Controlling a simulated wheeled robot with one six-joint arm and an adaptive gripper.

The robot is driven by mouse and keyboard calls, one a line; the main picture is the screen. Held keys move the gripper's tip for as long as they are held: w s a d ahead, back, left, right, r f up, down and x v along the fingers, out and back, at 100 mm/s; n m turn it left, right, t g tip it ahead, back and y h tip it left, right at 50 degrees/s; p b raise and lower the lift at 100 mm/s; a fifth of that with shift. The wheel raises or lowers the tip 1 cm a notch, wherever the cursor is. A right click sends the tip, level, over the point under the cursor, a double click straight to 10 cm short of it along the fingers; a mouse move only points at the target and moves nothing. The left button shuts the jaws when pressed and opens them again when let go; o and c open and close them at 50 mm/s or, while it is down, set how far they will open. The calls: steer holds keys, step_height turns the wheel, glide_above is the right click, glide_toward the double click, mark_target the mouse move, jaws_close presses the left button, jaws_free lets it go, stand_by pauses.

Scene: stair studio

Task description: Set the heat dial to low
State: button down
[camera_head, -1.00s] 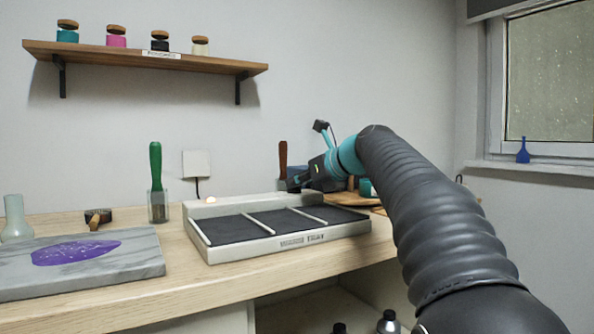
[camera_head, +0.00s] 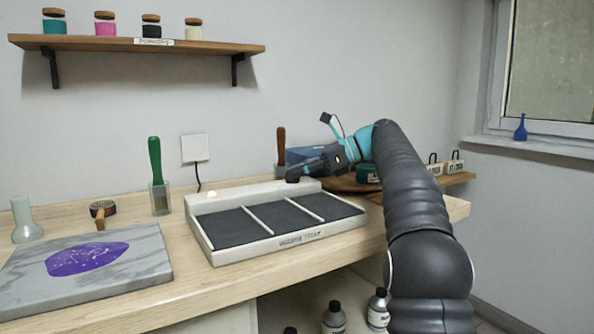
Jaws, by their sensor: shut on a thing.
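The warming tray (camera_head: 207,243) is a pale, low box on the wooden counter, with dark panels split by light strips and a raised ridge along its back. A small lit lamp (camera_head: 212,193) glows on the ridge's left part. My gripper (camera_head: 294,176) reaches in from the right, at the right part of the ridge, its fingers closed on the heat dial. The dial itself is hidden behind the dark fingers, so its setting and markings cannot be read.
A marble slab (camera_head: 140,262) with a purple patch lies at left. A green-handled tool stands in a glass (camera_head: 160,199) behind the tray's left end. A wall shelf (camera_head: 200,47) holds jars. Several bottles (camera_head: 334,318) stand below the counter.

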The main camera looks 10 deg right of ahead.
steer(key=shift+n+g, duration=0.3)
steer(key=shift+g, duration=0.1)
steer(key=c, duration=1.2)
jaws_free()
steer(key=v, duration=0.5)
steer(key=shift+d, duration=0.15)
steer(key=shift+d+r, duration=0.2)
steer(key=shift+d, duration=0.15)
steer(key=shift+s+d+r, duration=0.2)
steer(key=shift+d, duration=0.4)
